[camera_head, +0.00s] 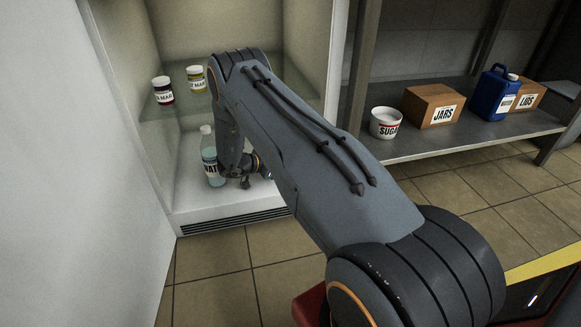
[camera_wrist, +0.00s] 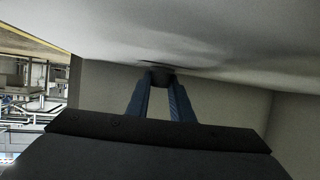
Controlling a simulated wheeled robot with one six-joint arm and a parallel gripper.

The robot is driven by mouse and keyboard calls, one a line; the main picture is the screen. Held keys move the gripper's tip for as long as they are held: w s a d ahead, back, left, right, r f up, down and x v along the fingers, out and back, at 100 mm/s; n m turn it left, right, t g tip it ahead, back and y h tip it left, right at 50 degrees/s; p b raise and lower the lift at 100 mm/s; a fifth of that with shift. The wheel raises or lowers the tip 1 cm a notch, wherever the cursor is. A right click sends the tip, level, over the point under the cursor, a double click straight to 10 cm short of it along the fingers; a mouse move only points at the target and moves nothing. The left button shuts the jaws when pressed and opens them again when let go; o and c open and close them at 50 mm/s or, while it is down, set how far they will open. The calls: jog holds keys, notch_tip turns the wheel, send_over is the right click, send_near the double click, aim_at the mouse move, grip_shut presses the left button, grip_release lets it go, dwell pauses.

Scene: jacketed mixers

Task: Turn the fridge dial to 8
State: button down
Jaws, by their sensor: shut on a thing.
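The open fridge (camera_head: 235,30) stands at the left in the head view, with my arm reaching into it. The fridge dial (camera_wrist: 161,76) shows in the wrist view as a small dark round knob on a pale surface. My gripper (camera_wrist: 161,88) is shut on the dial, with one blue finger on each side of it. Any numbers or pointer on the dial cannot be seen. In the head view my arm hides the dial, and my gripper is mostly hidden low in the fridge, beside a water bottle.
The water bottle (camera_head: 210,160) stands on the fridge floor. Two small jars (camera_head: 163,90) and (camera_head: 196,79) stand on the glass shelf. A metal shelf (camera_head: 440,142) at right holds a sugar tub (camera_head: 385,122), boxes (camera_head: 433,106) and a blue jug (camera_head: 493,92).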

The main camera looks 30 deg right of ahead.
dwell(0.4)
jog(key=c, duration=1.6)
grip_release()
jog(key=shift+o, duration=0.2)
jog(key=shift+r+p, duration=0.1)
jog(key=shift+p, duration=0.25)
